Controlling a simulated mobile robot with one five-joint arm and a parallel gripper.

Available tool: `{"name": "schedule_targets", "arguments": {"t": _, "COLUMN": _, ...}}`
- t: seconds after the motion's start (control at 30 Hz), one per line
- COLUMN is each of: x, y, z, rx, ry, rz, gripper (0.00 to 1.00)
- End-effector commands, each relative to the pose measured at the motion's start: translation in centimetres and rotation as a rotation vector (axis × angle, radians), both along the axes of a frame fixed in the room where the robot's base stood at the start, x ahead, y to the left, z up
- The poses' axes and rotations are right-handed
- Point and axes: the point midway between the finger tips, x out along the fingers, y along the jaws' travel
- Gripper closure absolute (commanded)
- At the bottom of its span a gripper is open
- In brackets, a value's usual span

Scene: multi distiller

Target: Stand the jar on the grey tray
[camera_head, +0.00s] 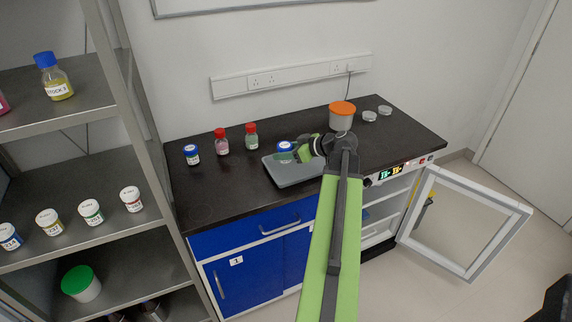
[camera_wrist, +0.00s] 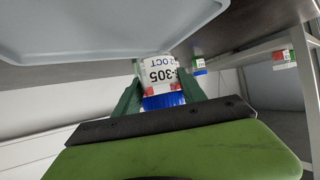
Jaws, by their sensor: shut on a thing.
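My gripper (camera_head: 296,151) is shut on a small white jar with a blue lid (camera_head: 285,146), beside the far edge of the grey tray (camera_head: 288,174) or just above it. In the wrist view the jar (camera_wrist: 159,73), with a label reading "305", sits between the green fingers (camera_wrist: 161,95), which grip near its blue lid. The tray (camera_wrist: 90,28) fills the upper left there. The head view shows the jar lid-up and roughly upright; its base is hidden, so I cannot tell whether it touches the tray. The visible tray surface is empty.
Left of the tray stand another blue-lidded jar (camera_head: 191,154) and two red-capped bottles (camera_head: 221,141) (camera_head: 251,136). An orange-lidded tub (camera_head: 342,116) and clear dishes (camera_head: 370,116) stand right, behind my arm. A shelf rack (camera_head: 85,155) is at left; a cabinet door (camera_head: 465,220) hangs open at right.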

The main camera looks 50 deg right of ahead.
Motion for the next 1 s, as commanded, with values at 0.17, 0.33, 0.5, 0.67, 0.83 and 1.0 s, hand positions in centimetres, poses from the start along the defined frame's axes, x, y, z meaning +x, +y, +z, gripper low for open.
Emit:
{"name": "schedule_targets", "arguments": {"t": 0.17, "x": 0.0, "y": -0.1, "z": -2.4, "rx": 0.0, "ry": 0.0, "rz": -0.001, "gripper": 0.95}}
{"name": "schedule_targets", "arguments": {"t": 0.33, "x": -0.1, "y": -0.1, "z": -4.4, "rx": 0.0, "ry": 0.0, "rz": -0.001, "gripper": 0.95}}
{"name": "schedule_targets", "arguments": {"t": 0.5, "x": -0.1, "y": -0.1, "z": -3.9, "rx": 0.0, "ry": 0.0, "rz": -0.001, "gripper": 0.95}}
{"name": "schedule_targets", "arguments": {"t": 0.67, "x": -0.1, "y": -0.2, "z": -4.4, "rx": 0.0, "ry": 0.0, "rz": -0.002, "gripper": 0.95}}
{"name": "schedule_targets", "arguments": {"t": 0.83, "x": -0.1, "y": -0.2, "z": -4.2, "rx": 0.0, "ry": 0.0, "rz": -0.002, "gripper": 0.32}}
{"name": "schedule_targets", "arguments": {"t": 1.0, "x": -0.1, "y": -0.2, "z": -4.2, "rx": 0.0, "ry": 0.0, "rz": -0.002, "gripper": 0.3}}
